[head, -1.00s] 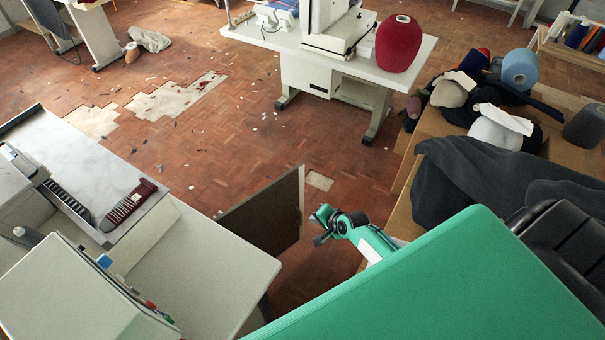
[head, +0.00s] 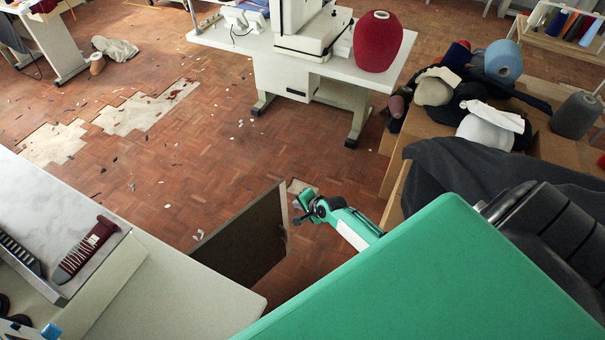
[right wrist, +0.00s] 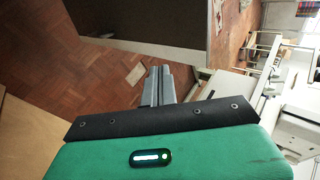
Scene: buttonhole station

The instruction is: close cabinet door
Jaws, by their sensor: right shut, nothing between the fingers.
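The cabinet door (head: 240,240) is a dark brown panel with a pale edge. In the head view it stands swung open from under the pale table (head: 160,292), reaching out over the floor. My right gripper (head: 301,208) is beside the door's free edge, on its right. I cannot tell whether they touch. In the right wrist view the grey fingers (right wrist: 158,84) are together with nothing between them, and a dark panel that looks like the door (right wrist: 140,22) fills the upper part beyond them. The cabinet's inside is hidden by the table. My left gripper is out of view.
A wooden box or bench with dark cloth (head: 455,165) and yarn cones stands right of my right arm. A white machine table (head: 385,70) with a red cone (head: 377,42) is farther back. The parquet floor (head: 215,150) between is open, with scraps and bare patches.

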